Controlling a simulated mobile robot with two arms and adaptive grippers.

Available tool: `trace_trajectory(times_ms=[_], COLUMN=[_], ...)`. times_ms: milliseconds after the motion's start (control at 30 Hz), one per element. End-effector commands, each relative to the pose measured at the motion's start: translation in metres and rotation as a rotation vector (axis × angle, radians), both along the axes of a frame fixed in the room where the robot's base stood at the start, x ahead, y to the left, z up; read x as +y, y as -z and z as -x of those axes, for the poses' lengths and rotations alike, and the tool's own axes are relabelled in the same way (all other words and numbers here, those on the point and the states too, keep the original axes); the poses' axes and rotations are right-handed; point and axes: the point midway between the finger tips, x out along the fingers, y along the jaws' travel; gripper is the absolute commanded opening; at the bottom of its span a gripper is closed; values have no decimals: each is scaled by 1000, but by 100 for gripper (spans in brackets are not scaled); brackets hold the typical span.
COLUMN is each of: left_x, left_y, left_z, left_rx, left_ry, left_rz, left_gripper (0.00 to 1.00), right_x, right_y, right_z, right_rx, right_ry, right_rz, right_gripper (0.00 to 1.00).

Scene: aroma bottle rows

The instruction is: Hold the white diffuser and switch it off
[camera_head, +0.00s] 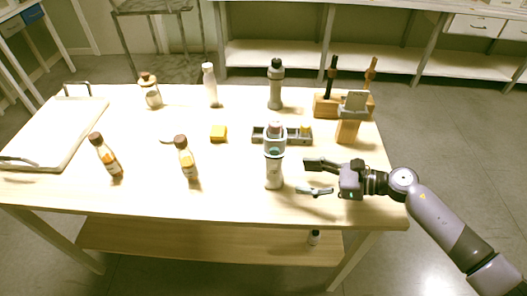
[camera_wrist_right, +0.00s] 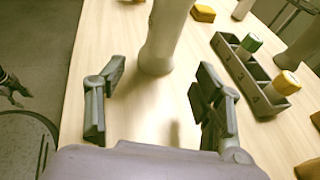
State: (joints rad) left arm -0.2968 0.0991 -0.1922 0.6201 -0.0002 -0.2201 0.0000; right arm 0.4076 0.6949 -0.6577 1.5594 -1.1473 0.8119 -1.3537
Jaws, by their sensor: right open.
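The white diffuser (camera_head: 274,172) stands upright near the front edge of the table, with a teal ring and pinkish top. Its pale lower body (camera_wrist_right: 165,35) shows in the right wrist view, with the top cut off. My right gripper (camera_head: 314,177) is open and empty, low over the table just right of the diffuser. In the wrist view the open fingers (camera_wrist_right: 160,85) point at the diffuser's base with a gap between. No switch can be made out. A small dark jointed shape (camera_wrist_right: 12,88) at the wrist view's left edge may be my left gripper; its jaws are unclear.
A grey compartment rack (camera_head: 296,137) with small capped bottles stands close behind the diffuser. A yellow block (camera_head: 218,132) and brown-capped amber bottles (camera_head: 187,163) are to the left. A wooden stand (camera_head: 348,130) is behind my right gripper. A white tray (camera_head: 50,130) lies far left.

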Motion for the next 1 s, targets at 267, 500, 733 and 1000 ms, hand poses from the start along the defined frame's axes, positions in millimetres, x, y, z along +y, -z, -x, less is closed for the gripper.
trace_trajectory(times_ms=[267,500,733,1000], left_x=[-32,-18,-12,-14], left_y=[-3,7,13,14], left_z=[5,4,4,4], left_rx=[6,6,5,5], left_ry=[5,5,1,0], left_rz=[38,21,14,16], left_gripper=[40,40,40,40], right_x=[36,66,82,85], right_y=[10,23,27,27], right_z=[-11,-20,-25,-26], right_rx=[0,-2,-1,0], right_ry=[-1,-2,-1,0], right_rz=[-2,0,0,1], right_gripper=[62,62,62,62])
